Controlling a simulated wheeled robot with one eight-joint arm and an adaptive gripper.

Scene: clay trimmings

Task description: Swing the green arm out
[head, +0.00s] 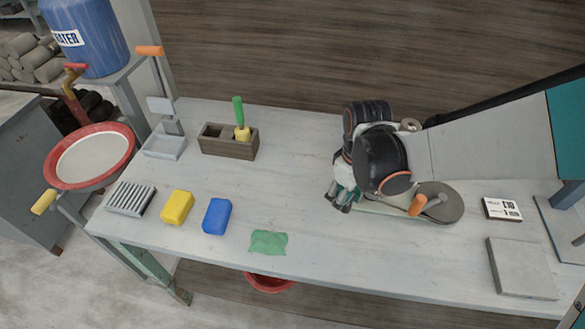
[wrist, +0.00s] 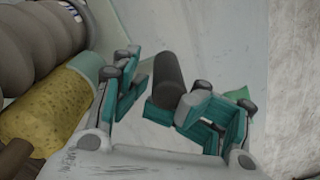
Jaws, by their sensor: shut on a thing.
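My gripper (head: 341,198) is low over the right half of the bench, and my arm hides much of what lies under it. In the wrist view my gripper (wrist: 172,100) is shut on a dark upright grip (wrist: 167,72) between its teal-padded fingers. A pale green flat piece (head: 385,208) shows below my arm and runs right towards a grey round disc (head: 447,204) with an orange handle (head: 417,205). I cannot tell how the dark grip joins the green piece. A speckled yellow cylinder (wrist: 40,112) with a pale green end lies left of the fingers in the wrist view.
A green cloth (head: 268,242), blue block (head: 217,216) and yellow block (head: 177,207) lie along the front edge left of my gripper. A wooden box (head: 229,151) stands behind. A small white box (head: 502,209) and grey slab (head: 521,268) are at right. The bench's middle is clear.

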